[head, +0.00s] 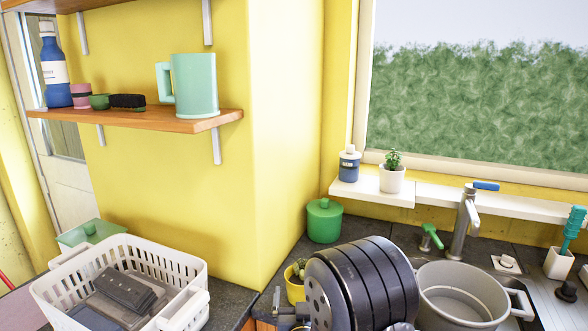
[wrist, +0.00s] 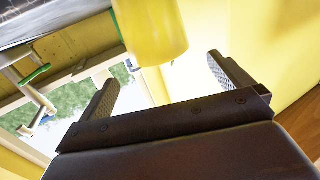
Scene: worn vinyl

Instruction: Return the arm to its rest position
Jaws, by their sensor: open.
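My gripper (wrist: 162,70) shows in the wrist view with its two dark, ridged fingers spread wide apart. Nothing is held between them. A yellow rounded object (wrist: 150,30) is at the top of the wrist view, past the fingertips and apart from them; it looks like a pot. In the head view, a dark ribbed part of my arm (head: 365,285) fills the lower middle, in front of the counter. The gripper's fingers cannot be made out in the head view.
A small yellow potted plant (head: 295,287) stands close left of my arm, with a green jar (head: 324,222) behind. A grey pot (head: 455,292) is close on the right, before the faucet (head: 465,222). A white basket (head: 190,270) is at lower left; a wooden shelf (head: 205,123) is above.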

